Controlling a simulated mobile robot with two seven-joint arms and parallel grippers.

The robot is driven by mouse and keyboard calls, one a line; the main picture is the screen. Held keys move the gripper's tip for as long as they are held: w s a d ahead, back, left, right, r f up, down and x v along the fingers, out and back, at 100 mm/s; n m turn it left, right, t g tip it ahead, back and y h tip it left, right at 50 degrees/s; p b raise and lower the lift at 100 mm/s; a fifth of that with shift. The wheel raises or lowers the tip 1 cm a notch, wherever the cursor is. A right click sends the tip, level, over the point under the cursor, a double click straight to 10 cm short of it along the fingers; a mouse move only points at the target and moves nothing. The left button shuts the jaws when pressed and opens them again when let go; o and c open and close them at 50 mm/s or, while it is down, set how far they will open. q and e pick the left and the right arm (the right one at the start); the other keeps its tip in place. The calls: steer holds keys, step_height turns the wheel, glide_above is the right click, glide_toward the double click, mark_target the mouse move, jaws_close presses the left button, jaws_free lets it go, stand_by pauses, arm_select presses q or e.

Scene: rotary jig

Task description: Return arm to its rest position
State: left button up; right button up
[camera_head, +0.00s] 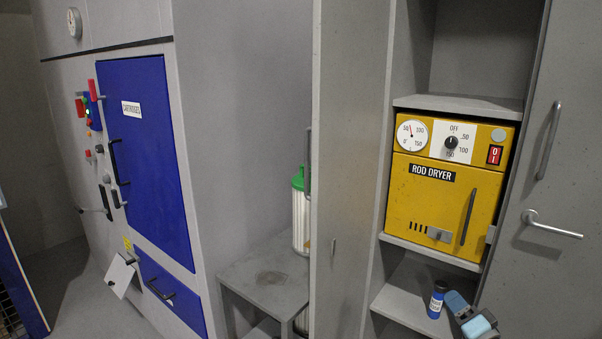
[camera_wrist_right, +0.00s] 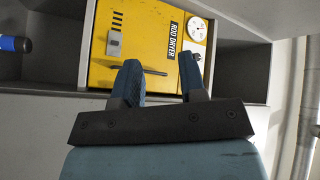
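My right gripper (camera_head: 462,308) is at the lower right of the head view, in front of the shelf below the yellow rod dryer (camera_head: 441,190). In the right wrist view its two blue fingers (camera_wrist_right: 160,62) are spread apart with nothing between them. The dryer (camera_wrist_right: 110,68) fills the background there, its door handle behind the fingers. A dark blue can (camera_head: 436,301) with a pale label stands on the lower shelf, just left of the gripper. It also shows at the left edge of the right wrist view (camera_wrist_right: 14,44), apart from the fingers. My left gripper is out of view.
Grey cabinet doors stand open on both sides, the right one (camera_head: 550,210) with a lever handle. A grey table (camera_head: 268,283) and a green-topped container (camera_head: 299,215) are left of the cabinet. A machine with a blue door (camera_head: 150,165) stands farther left.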

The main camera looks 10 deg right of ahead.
steer(key=s+a+f+n+g, duration=0.45)
steer(key=s+f+n, duration=0.2)
steer(key=s, duration=0.25)
steer(key=s+a+f+n+g+y, duration=0.1)
steer(key=s+a+f+n+g, duration=0.2)
steer(key=s+a+f+n, duration=0.4)
steer(key=s+a+f+n+g, duration=0.3)
steer(key=s+a+f+n, duration=0.15)
steer(key=s+f, duration=0.45)
steer(key=a+r+m+t, duration=0.1)
steer(key=a+m, duration=0.2)
steer(key=a, duration=0.3)
steer(key=a+r+m, duration=0.2)
steer(key=a, duration=0.5)
arm_select(q)
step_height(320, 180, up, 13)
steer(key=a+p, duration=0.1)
steer(key=p, duration=1.4)
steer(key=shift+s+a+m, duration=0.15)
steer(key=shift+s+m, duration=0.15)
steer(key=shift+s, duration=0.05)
arm_select(e)
step_height(320, 180, up, 13)
steer(key=d, duration=0.1)
steer(key=shift+s+d+f+y, duration=0.15)
steer(key=shift+d+f+y, duration=0.05)
steer(key=shift+y, duration=0.2)
